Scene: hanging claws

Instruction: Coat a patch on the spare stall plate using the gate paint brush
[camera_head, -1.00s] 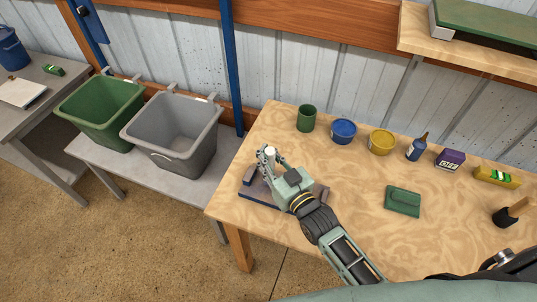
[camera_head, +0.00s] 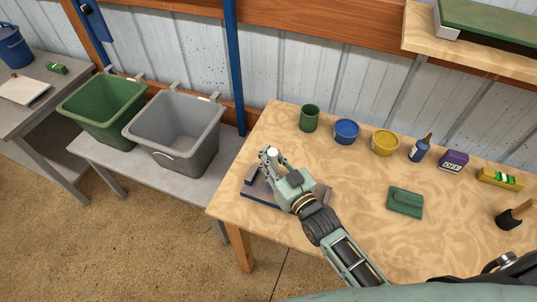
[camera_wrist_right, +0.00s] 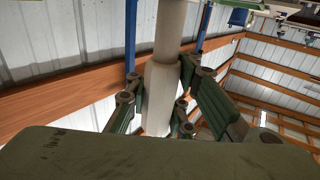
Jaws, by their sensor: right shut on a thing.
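My right gripper (camera_head: 273,168) is over the left part of the wooden table. It is shut on a pale, upright handle, whose round white end (camera_head: 271,153) shows in the head view. In the right wrist view the pale handle (camera_wrist_right: 164,85) stands between the fingers (camera_wrist_right: 155,105). It looks like the gate paint brush; its bristles are hidden. A dark blue and grey-brown plate (camera_head: 256,196), apparently the spare stall plate, lies flat below the gripper and is partly covered by it. I cannot tell whether the brush touches it. My left gripper is not in view.
Grey (camera_head: 178,130) and green (camera_head: 103,108) bins stand left.

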